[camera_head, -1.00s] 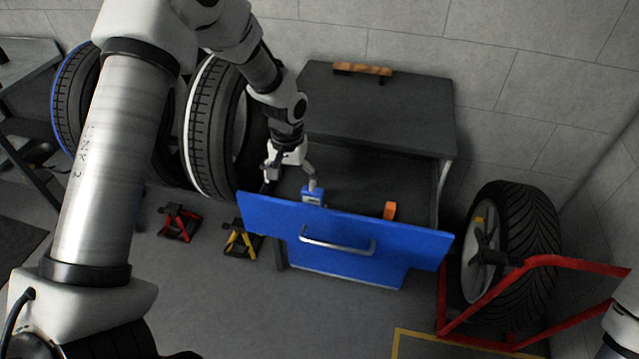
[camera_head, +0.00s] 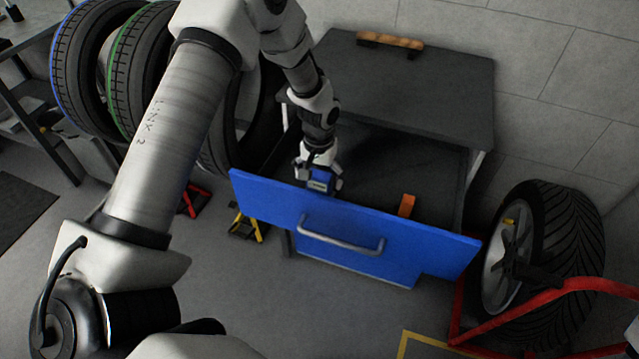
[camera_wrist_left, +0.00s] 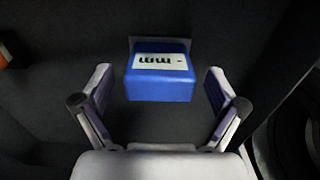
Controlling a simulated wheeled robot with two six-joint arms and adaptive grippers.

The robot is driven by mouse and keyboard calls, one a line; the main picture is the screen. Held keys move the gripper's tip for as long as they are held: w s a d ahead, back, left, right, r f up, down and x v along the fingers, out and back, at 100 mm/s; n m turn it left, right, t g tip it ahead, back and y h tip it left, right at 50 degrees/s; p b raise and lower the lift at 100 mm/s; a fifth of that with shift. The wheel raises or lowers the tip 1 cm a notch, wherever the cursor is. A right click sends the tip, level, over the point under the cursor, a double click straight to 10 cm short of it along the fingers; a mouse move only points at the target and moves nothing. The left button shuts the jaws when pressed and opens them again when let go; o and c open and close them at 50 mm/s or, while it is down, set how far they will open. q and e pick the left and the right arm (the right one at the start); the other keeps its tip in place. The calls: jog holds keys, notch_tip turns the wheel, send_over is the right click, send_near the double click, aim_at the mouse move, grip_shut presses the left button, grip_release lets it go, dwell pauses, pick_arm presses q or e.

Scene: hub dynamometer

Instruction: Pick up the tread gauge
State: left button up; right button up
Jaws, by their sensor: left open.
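The tread gauge (camera_head: 320,183) is a small blue block with a pale display in the open blue drawer (camera_head: 350,228), near its left end. In the left wrist view, the tread gauge (camera_wrist_left: 160,78) lies ahead between the fingers, its display with dark marks facing up. My left gripper (camera_head: 320,178) is inside the drawer with a finger on each side of the gauge. In the wrist view, the left gripper (camera_wrist_left: 160,92) is open, with gaps between both fingers and the gauge. My right gripper is not in view.
An orange object (camera_head: 406,205) lies in the drawer to the right. The drawer's blue front with its handle (camera_head: 341,236) stands before the gripper. A dark cabinet top (camera_head: 400,90) is above. Tyres stand left, and a wheel (camera_head: 545,255) stands right by a red frame.

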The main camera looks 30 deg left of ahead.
pick_arm(q)
jog(key=shift+f, duration=0.7)
jog(key=shift+w+f, duration=0.15)
jog(key=shift+f, duration=0.2)
jog(key=shift+r, duration=0.1)
jog(key=c, duration=1.3)
jog(key=shift+r, duration=0.1)
